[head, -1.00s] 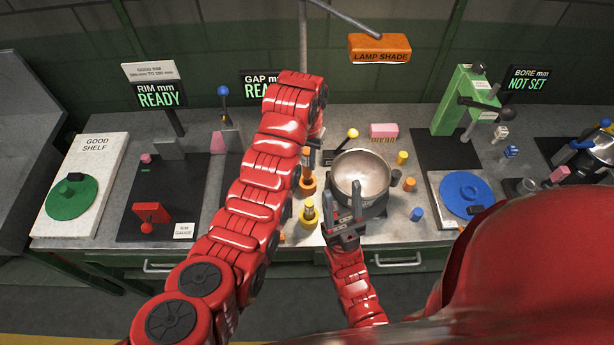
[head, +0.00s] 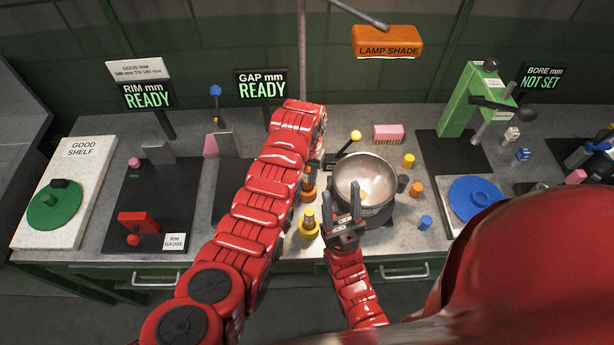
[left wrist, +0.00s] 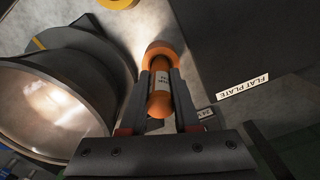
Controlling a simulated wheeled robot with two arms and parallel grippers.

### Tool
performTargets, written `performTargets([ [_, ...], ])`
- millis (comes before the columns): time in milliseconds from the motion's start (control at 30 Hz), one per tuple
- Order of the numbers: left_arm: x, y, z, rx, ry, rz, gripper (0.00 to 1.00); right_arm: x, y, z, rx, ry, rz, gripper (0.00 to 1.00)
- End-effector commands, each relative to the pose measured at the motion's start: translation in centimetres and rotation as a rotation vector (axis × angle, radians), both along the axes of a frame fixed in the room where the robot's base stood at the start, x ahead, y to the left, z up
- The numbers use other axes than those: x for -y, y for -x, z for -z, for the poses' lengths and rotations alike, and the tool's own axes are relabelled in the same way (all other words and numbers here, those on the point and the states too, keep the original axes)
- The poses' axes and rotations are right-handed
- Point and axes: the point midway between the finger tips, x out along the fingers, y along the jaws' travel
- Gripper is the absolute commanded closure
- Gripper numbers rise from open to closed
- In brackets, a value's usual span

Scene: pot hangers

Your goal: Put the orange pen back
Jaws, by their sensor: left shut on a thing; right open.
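The orange pen (left wrist: 160,88), with a pale label, is between the two fingers of my left gripper (left wrist: 159,118) in the left wrist view. The gripper is shut on it. An orange ring-shaped holder (left wrist: 161,52) surrounds the pen's far end; I cannot tell how deep the pen sits. In the head view the orange holder (head: 308,193) shows just right of my left arm, which hides most of the left gripper. My right gripper (head: 343,212) is open and empty, in front of the steel pot (head: 366,182).
A yellow holder (head: 308,225) stands just in front of the orange one. The pot is close on the right, with small orange (head: 416,189), yellow (head: 408,160) and blue (head: 425,222) cylinders beyond it. A dark flat plate (left wrist: 250,45) lies beside the orange holder.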

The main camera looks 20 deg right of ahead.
Motion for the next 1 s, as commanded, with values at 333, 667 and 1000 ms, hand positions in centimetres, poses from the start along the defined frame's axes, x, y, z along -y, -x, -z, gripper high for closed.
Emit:
performTargets([
  [333, -0.1, 0.0, 1.2, 0.0, 0.0, -0.001, 1.0, 0.0, 0.0, -0.4, 0.0, 0.0, 0.0, 0.5],
  [667, -0.1, 0.0, 1.4, 0.001, 0.001, -0.001, 0.4, 0.0, 0.0, -0.2, 0.0, 0.0, 0.0, 0.5],
  [1000, 0.0, 0.0, 0.8, 0.001, 0.001, -0.001, 0.4, 0.0, 0.0, -0.7, 0.0, 0.0, 0.0, 0.5],
])
